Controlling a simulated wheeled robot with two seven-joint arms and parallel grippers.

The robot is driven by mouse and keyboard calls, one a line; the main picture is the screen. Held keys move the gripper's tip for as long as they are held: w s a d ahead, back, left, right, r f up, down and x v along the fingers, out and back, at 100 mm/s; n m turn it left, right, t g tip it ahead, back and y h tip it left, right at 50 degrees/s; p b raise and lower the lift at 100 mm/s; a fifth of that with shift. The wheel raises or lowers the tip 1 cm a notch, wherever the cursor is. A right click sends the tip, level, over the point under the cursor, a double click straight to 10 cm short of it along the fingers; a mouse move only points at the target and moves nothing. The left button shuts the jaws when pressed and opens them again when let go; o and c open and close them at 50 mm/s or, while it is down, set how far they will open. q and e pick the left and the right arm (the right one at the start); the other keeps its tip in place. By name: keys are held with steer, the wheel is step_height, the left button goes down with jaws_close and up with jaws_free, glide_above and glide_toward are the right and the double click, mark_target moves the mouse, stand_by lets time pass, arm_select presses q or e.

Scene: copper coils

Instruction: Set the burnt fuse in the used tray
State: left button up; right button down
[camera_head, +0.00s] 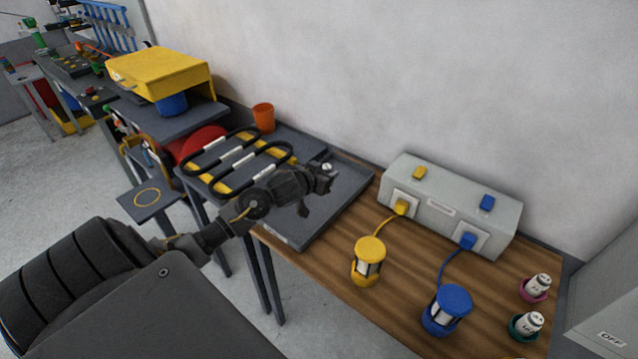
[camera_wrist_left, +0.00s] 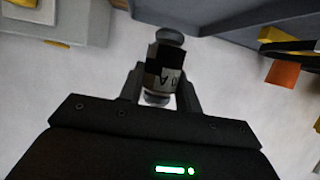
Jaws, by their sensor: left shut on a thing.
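My left gripper (camera_head: 316,190) is shut on the burnt fuse, a small cylinder with metal caps. In the left wrist view the fuse (camera_wrist_left: 164,72) sits between the fingers, with a black scorched patch and part of a printed label. In the head view only a small end of the fuse (camera_head: 327,168) shows past the fingers. A flat dark grey tray (camera_head: 325,222) lies at the left end of the wooden table, with a small unreadable label on its front edge. The gripper is over this tray, and its exact height is hard to tell. My right gripper is not in view.
A grey box (camera_head: 450,205) with yellow and blue plugs stands at the wall. A yellow lamp-like unit (camera_head: 368,262) and a blue one (camera_head: 447,311) are wired to it. Two white fuses (camera_head: 537,287) stand in coloured holders at right. A black-barred rack (camera_head: 235,160) is left of the gripper.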

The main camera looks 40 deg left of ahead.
arm_select(q)
steer(key=a+f, duration=0.3)
steer(key=f, duration=0.1)
steer(key=shift+w+f, duration=0.1)
steer(key=shift+w, duration=0.3)
steer(key=shift+a+f, duration=0.15)
steer(key=shift+f, duration=1.5)
steer(key=shift+f, duration=0.15)
steer(key=o, duration=1)
steer(key=shift+c, duration=0.2)
